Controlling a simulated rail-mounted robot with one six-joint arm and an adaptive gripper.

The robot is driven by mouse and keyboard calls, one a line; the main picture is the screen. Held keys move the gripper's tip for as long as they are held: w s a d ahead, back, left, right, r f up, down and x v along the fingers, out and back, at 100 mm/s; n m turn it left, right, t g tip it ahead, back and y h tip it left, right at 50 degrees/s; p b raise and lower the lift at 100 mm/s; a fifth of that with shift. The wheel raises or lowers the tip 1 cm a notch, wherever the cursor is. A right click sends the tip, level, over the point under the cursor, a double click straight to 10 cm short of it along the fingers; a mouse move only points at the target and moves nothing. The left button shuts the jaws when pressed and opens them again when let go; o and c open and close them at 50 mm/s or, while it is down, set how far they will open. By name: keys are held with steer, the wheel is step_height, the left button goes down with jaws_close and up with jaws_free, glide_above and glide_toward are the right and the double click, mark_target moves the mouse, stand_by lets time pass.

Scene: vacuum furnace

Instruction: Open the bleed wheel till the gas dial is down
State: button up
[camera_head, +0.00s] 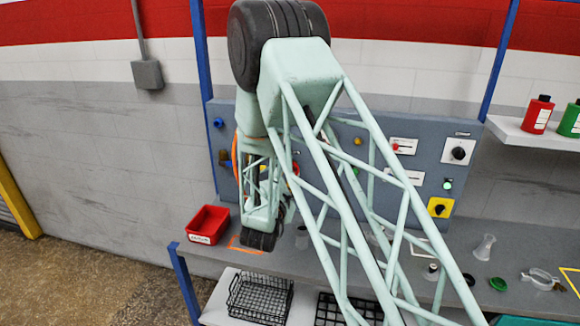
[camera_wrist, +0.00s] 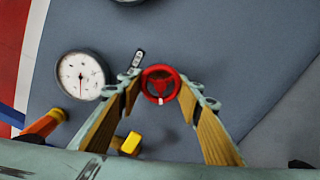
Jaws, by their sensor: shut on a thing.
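The bleed wheel (camera_wrist: 160,71) is a small red handwheel on the grey panel in the wrist view. My gripper (camera_wrist: 161,91) has one finger on each side of it and is shut on its rim. A small white mark shows at the wheel's lower edge. The round white gas dial (camera_wrist: 80,76) is left of the wheel, its red needle pointing roughly downward in the picture. Its figures are too small to read.
A yellow knob (camera_wrist: 131,143) and an orange-red handle (camera_wrist: 42,125) sit near my left finger. The head view shows a red bin (camera_head: 208,225) on the bench, a wire basket (camera_head: 260,297) below, and bottles (camera_head: 538,115) on the right shelf.

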steer(key=shift+d+f+n+p, duration=0.1)
steer(key=shift+n+p, duration=0.95)
steer(key=shift+n, duration=1.15)
steer(key=o, duration=0.9)
steer(key=shift+s, duration=0.1)
steer(key=shift+s+a, duration=0.35)
steer(key=shift+s, duration=1.6)
steer(key=shift+s+a, duration=0.35)
steer(key=shift+s, duration=1.6)
steer(key=shift+s+a, duration=0.35)
steer(key=shift+s, duration=1.6)
